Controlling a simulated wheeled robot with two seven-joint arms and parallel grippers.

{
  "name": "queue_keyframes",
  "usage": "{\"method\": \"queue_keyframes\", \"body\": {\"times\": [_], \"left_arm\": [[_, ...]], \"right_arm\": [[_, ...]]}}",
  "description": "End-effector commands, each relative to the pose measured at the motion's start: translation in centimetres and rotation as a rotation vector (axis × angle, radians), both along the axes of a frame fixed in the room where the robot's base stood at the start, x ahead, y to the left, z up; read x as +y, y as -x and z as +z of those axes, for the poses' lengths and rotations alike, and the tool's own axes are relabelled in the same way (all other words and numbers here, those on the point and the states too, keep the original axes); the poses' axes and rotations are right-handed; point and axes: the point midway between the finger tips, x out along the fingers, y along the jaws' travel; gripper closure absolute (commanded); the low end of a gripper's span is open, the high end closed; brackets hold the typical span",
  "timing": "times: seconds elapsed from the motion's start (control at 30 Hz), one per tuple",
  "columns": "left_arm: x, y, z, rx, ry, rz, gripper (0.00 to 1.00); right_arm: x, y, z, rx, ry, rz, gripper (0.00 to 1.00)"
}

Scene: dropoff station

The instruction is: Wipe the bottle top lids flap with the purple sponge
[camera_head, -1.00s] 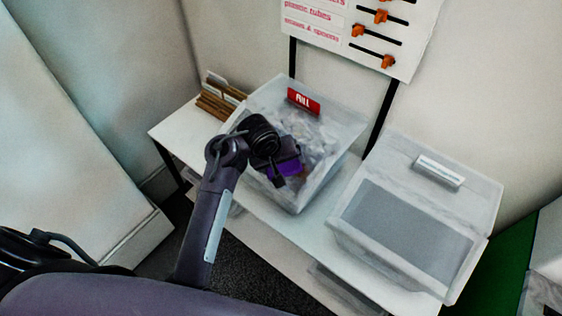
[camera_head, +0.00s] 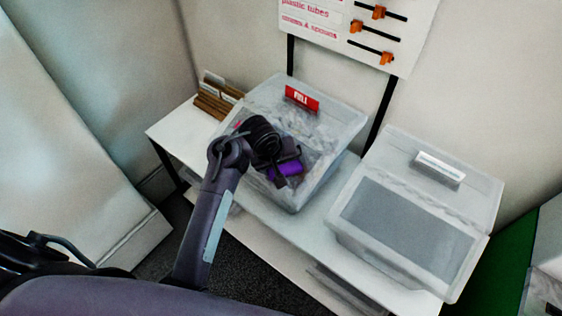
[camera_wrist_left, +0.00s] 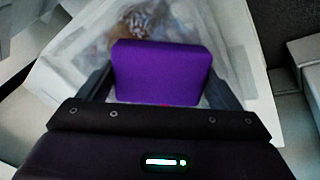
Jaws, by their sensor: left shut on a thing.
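My left gripper (camera_head: 285,172) is shut on the purple sponge (camera_head: 291,168), over the front part of a translucent bin (camera_head: 335,150) with a red label. In the left wrist view, the sponge (camera_wrist_left: 161,74) sits upright between the two dark fingers of the gripper (camera_wrist_left: 161,88). Behind it is the bin's pale translucent surface (camera_wrist_left: 75,52), with blurred brownish contents showing at the top. The gripper and sponge hide part of the bin's front. I cannot tell whether the sponge touches the flap. My right gripper is not in view.
A second translucent bin (camera_head: 478,198) with a white label and grey front panel stands to the right. Brown sticks (camera_head: 213,104) lie on the white table (camera_head: 170,131) at the left. A wall board (camera_head: 420,30) with orange sliders hangs behind.

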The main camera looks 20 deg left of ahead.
Motion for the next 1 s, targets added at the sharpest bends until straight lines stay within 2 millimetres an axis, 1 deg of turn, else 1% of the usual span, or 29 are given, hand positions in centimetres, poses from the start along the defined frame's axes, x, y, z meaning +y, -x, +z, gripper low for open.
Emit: {"method": "queue_keyframes", "body": {"times": [0.3,0.63,1.0], "left_arm": [[-2.5,1.2,0.2,0.000,-0.002,-0.002,0.33],[-3.8,1.7,0.1,0.000,-0.001,-0.002,0.33],[-6.6,2.8,-0.1,0.000,0.000,-0.001,0.33]], "right_arm": [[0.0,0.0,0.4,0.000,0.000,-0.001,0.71],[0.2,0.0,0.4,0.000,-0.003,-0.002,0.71],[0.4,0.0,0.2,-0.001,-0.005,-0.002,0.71]]}}
